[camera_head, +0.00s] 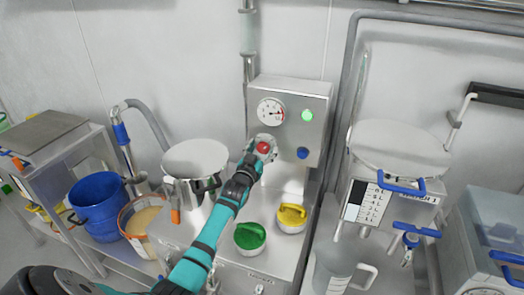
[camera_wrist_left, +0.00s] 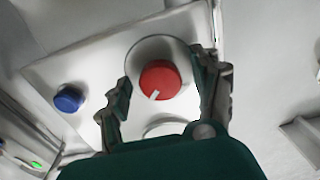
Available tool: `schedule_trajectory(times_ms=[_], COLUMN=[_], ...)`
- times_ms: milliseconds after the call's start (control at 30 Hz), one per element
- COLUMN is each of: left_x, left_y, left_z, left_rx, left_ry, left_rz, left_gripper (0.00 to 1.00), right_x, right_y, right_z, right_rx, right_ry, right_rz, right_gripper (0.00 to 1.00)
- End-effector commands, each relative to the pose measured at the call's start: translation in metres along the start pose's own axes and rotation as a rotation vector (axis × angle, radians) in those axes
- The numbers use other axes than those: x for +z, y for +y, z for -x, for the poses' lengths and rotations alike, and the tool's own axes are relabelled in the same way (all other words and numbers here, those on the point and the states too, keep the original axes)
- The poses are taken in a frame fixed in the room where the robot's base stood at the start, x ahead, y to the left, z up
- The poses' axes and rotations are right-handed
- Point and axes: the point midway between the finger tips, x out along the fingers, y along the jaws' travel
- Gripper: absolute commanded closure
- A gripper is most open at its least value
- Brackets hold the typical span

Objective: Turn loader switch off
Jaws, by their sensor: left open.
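The loader switch is a red round knob (camera_head: 263,147) on the front of a steel control box (camera_head: 318,120). In the left wrist view the red knob (camera_wrist_left: 160,80) shows a white pointer mark aimed toward the lower left, on a round light plate. My left gripper (camera_head: 262,150) is at the knob in the head view. In the left wrist view its two fingers (camera_wrist_left: 165,90) are open, one on each side of the knob, with visible gaps. I cannot tell how far the fingertips are from the panel. My right gripper is in neither view.
The box also carries a gauge (camera_head: 271,111), a lit green lamp (camera_head: 307,115) and a blue knob (camera_head: 302,153). Below stand a green-lidded container (camera_head: 250,236) and a yellow-lidded one (camera_head: 291,216). A steel vessel (camera_head: 196,160) stands left of my arm.

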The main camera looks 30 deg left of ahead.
Motion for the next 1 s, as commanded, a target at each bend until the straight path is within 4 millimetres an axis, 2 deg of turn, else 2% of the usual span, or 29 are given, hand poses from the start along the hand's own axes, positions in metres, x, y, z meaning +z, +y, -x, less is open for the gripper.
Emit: schedule_trajectory(times_ms=[67, 467, 767, 1000], left_x=[0.0000, 0.0002, 0.0001, -0.0002], left_y=[0.0000, 0.0001, 0.0004, 0.0007], left_z=[0.0002, 0.0004, 0.0004, 0.0004], left_rx=[0.000, 0.000, 0.000, -0.001], left_ry=[0.000, -0.001, -0.001, -0.001], left_rz=[0.000, 0.000, 0.034, 0.165], left_gripper=[0.38, 0.90, 0.92, 0.92], right_x=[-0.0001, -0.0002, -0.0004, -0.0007], right_y=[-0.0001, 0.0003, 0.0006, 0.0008], right_z=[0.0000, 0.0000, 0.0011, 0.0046], right_rx=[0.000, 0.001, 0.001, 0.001], right_ry=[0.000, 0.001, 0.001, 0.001], right_rz=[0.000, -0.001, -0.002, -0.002], right_gripper=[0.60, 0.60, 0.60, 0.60])
